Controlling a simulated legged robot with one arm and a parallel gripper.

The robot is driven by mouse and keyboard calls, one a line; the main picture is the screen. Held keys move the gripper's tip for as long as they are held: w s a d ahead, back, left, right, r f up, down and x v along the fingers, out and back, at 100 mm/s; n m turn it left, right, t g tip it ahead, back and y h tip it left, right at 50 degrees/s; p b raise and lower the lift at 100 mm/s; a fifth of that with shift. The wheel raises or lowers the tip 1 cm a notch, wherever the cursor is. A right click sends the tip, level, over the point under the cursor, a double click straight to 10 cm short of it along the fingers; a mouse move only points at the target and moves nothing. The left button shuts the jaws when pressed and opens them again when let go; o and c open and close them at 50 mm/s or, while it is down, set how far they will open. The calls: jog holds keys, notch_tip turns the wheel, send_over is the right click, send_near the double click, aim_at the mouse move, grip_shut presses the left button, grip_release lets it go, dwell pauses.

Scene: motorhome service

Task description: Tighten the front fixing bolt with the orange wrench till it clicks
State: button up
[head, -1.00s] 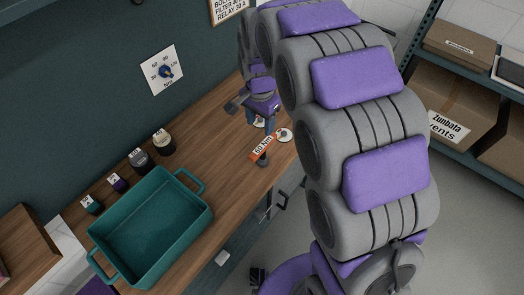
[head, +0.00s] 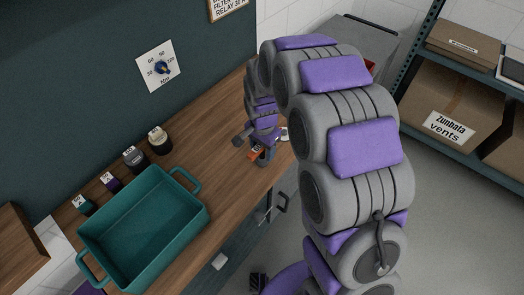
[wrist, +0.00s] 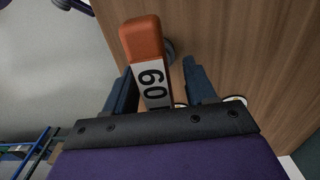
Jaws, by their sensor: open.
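The orange wrench (head: 255,153) lies along the wooden bench near its front edge, mostly hidden by my gripper in the head view. In the wrist view its orange handle (wrist: 142,40) has a white label reading 60 and runs between my jaws. My gripper (wrist: 158,82) is open, with one blue finger on each side of the handle; I cannot tell whether either finger touches it. In the head view my gripper (head: 262,155) is over the wrench. I cannot make out the front fixing bolt in either view.
A teal open bin (head: 196,225) stands on the bench (head: 215,140), left of my gripper. Several small labelled pots stand behind it. A dial marked in Nm (head: 160,67) is on the dark wall. Shelving with boxes (head: 453,117) is at the right. Bare wood separates bin and gripper.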

jog(key=shift+f, duration=0.75)
jog(key=shift+a+r, duration=0.1)
grip_shut()
